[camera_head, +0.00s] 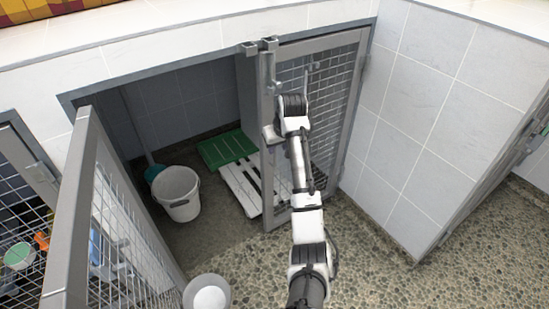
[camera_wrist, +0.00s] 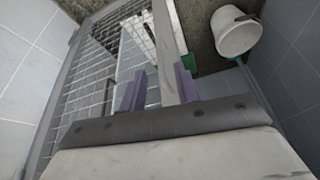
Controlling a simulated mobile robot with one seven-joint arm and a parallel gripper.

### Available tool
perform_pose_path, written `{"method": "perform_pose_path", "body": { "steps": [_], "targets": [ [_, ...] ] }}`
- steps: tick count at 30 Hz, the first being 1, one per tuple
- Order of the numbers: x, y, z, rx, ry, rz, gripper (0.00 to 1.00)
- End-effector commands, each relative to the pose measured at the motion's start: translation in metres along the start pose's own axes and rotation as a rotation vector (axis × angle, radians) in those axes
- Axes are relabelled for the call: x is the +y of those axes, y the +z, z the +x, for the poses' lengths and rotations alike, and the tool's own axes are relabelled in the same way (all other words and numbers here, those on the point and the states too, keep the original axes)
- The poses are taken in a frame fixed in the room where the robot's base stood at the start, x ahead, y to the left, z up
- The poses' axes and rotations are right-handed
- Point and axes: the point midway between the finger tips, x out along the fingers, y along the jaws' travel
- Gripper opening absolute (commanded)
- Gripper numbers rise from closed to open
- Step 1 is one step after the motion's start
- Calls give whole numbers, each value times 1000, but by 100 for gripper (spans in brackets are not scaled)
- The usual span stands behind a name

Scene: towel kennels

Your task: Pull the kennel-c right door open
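The right door (camera_head: 360,75) is a grey metal frame with wire mesh, standing roughly in line with the kennel front. I cannot tell whether it is slightly ajar. My gripper (camera_head: 271,133) is at the door's left upright, around mid-height, partly hidden by my wrist. In the wrist view, my gripper (camera_wrist: 160,78) has its two purple fingers apart, with a grey upright bar (camera_wrist: 168,45) between them. The right finger is close against the bar and a gap shows at the left one. The door mesh (camera_wrist: 115,40) shows left of the bar.
The left door (camera_head: 80,190) stands swung outward. Another white container (camera_head: 207,293) stands near the left door. Pebbled floor (camera_head: 375,255) is clear at right.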

Motion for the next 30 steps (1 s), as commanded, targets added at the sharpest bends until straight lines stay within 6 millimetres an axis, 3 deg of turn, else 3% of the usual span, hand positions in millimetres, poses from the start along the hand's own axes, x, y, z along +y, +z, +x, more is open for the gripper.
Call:
{"method": "perform_pose_path", "body": {
  "steps": [6,12,25,30],
  "targets": [
    [0,1,48,-4,-1,0,32],
    [-1,1,73,-2,0,-1,32],
    [0,0,81,0,0,-1,30],
    [0,0,80,0,1,-1,8]
  ]
}}
